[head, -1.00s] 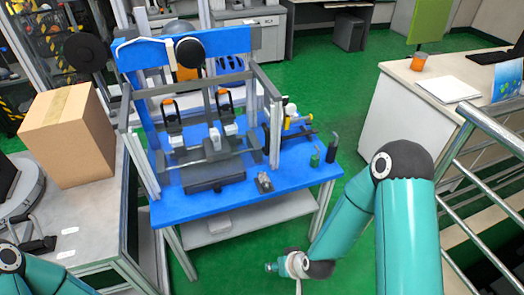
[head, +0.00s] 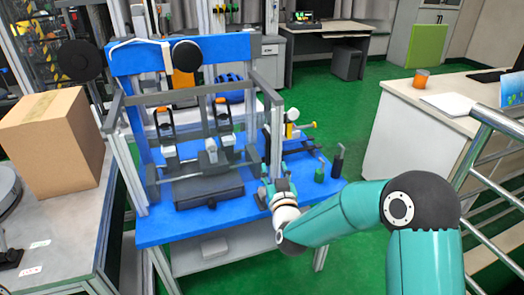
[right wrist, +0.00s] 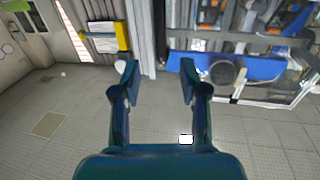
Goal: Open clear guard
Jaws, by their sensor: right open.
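The drop tower stands on a blue bench top (head: 160,232), with grey upright posts and a blue crossbeam (head: 225,47) at its top. A see-through guard seems to span its front, below a dark grey horizontal bar (head: 185,92); its clear panel is hard to make out. I cannot tell whether it is shut. My right gripper (head: 274,183) is at the bench's front right, beside the tower's right post. In the right wrist view my right gripper (right wrist: 159,75) has its fingers wide apart with nothing between them. My left gripper is not in view.
A cardboard box (head: 52,140) stands on the grey table at the left. Small green and black tools (head: 320,170) stand on the bench's right end. A white desk (head: 400,130) and metal railing (head: 490,150) are at the right. Green floor lies clear between bench and desk.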

